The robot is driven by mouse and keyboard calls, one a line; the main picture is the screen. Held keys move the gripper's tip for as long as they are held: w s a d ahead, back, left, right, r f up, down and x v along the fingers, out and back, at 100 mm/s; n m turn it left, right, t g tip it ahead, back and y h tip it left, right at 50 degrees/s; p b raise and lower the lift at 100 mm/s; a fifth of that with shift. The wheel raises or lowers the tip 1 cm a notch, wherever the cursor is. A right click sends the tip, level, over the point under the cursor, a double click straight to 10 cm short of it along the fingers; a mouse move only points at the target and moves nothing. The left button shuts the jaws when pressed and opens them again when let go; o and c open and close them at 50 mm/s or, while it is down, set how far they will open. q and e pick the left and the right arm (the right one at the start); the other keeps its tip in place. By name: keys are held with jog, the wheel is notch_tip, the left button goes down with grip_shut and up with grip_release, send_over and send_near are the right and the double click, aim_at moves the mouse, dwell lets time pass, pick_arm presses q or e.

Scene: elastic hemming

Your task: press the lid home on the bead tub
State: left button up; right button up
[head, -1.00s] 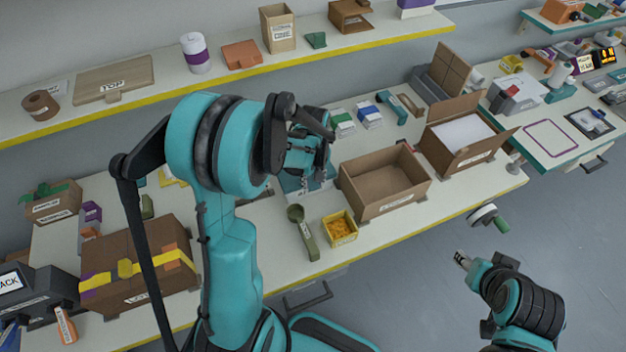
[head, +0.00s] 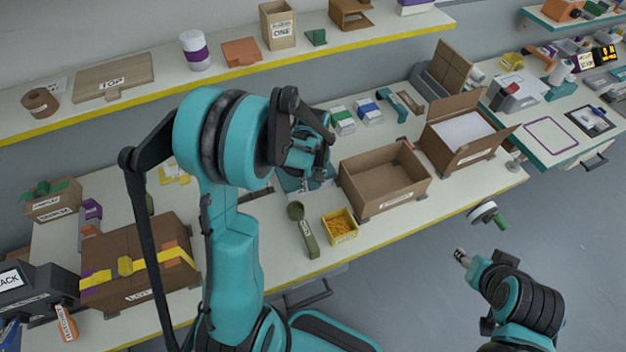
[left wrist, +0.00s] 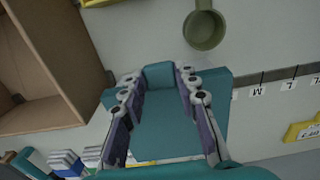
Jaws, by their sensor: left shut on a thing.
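My left gripper (head: 310,160) is low over the middle of the bench in the head view, partly hidden by its own arm. In the left wrist view its two fingers (left wrist: 160,90) stand on either side of a teal block (left wrist: 159,76), shut on it. A wider teal surface (left wrist: 165,128) shows below and between the fingers; it also shows under the gripper in the head view (head: 302,186). I cannot make out a separate lid or its seating. A small yellow bin (head: 339,226) holds orange pieces. My right gripper (head: 462,256) hangs off the bench, its jaws unclear.
A green scoop (head: 303,231) lies between the teal surface and the yellow bin. An open brown box (head: 384,181) stands to the right, with another open carton (head: 464,134) beyond. A taped carton (head: 138,265) is at left. A shelf (head: 230,78) runs behind.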

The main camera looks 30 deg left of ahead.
pick_arm(q)
jog(key=shift+f, duration=0.25)
jog(key=o, duration=1.1)
notch_tip(320, 180, up, 12)
